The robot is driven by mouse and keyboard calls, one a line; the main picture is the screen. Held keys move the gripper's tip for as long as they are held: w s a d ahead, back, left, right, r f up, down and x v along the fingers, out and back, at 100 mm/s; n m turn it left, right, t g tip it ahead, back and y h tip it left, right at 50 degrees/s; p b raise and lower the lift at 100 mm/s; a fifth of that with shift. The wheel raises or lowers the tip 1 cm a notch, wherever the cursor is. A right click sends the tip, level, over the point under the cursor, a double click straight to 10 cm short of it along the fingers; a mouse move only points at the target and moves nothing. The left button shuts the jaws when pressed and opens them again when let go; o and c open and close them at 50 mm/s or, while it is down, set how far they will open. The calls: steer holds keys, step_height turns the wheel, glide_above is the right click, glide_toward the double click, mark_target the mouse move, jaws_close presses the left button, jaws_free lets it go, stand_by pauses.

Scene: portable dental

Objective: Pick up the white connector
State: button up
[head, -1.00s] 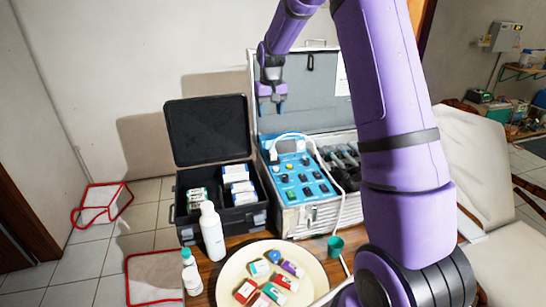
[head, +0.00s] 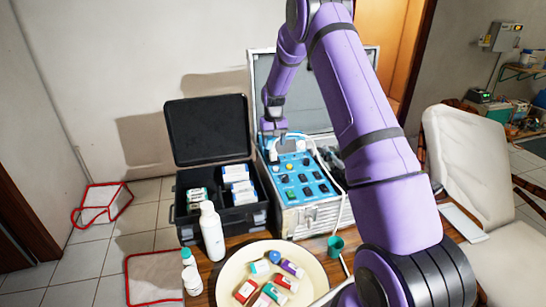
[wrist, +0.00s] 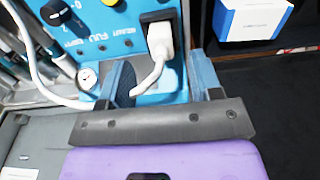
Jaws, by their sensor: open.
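The white connector (wrist: 160,40) sits in a black socket at the edge of the blue control panel (wrist: 105,40) in the wrist view. A white cable tail bends down from it. My gripper (wrist: 164,78) is open, with one finger left of the connector's tail and one finger right of it. I see nothing held, and I cannot tell whether a finger touches the connector. In the head view my gripper (head: 274,132) is low over the back left of the blue panel (head: 297,183) and hides the connector there.
The open black case (head: 240,218) with white boxes stands left of the metal case (head: 318,217). A white bottle (head: 212,232), a cream plate (head: 240,268) with small boxes and a green cup (head: 335,247) stand in front. A white chair (head: 470,165) is at right.

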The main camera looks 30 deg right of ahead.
mark_target(273, 151)
step_height(273, 151, down, 5)
steer(key=shift+w+f, duration=0.1)
steer(key=shift+w, duration=0.05)
steer(key=c, duration=1)
